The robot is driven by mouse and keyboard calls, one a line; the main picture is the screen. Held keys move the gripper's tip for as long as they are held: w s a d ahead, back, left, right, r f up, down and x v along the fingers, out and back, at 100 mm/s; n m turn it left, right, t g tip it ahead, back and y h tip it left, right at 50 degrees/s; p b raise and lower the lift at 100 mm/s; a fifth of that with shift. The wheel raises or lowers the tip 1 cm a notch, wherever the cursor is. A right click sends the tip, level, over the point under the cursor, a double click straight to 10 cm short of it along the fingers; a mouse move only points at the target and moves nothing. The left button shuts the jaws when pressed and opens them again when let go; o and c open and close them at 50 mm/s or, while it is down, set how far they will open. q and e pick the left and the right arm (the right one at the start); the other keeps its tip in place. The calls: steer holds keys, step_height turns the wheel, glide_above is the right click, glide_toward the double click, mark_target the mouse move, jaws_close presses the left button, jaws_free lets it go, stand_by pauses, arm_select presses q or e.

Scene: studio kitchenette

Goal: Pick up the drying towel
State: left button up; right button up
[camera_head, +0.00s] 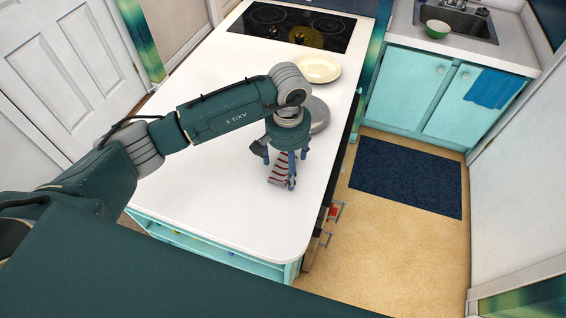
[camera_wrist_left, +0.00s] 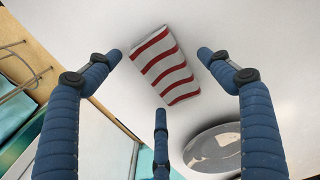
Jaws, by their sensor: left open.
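A red and white striped cloth, which looks like the drying towel (camera_head: 279,170), lies on the white counter (camera_head: 235,110). My left gripper (camera_head: 283,172) is over it, fingers pointing down and partly hiding it. In the left wrist view, the striped towel (camera_wrist_left: 168,68) lies between and beyond the fingertips of my left gripper (camera_wrist_left: 160,72). The fingers are spread and nothing is held. Any contact between fingertips and towel cannot be told. My right gripper is out of view.
A grey round dish (camera_head: 319,114) sits close behind the gripper, with a cream plate (camera_head: 318,69) farther back. A black cooktop (camera_head: 295,27) is at the far end. A blue towel (camera_head: 493,89) hangs on the sink cabinet (camera_head: 420,97). The counter's front is clear.

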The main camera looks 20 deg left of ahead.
arm_select(q)
steer(key=shift+f, duration=0.25)
steer(key=c, duration=0.9)
steer(key=shift+c, duration=0.3)
steer(key=shift+r, duration=0.15)
steer(key=shift+w+r+b, duration=0.1)
steer(key=shift+r+b, duration=0.3)
steer(key=shift+r, duration=0.2)
step_height(320, 180, up, 11)
steer(key=b, duration=0.4)
step_height(320, 180, up, 8)
glide_above(287, 166)
steer(key=shift+f+b, duration=0.2)
steer(key=shift+b, duration=0.2)
steer(key=shift+o, duration=0.5)
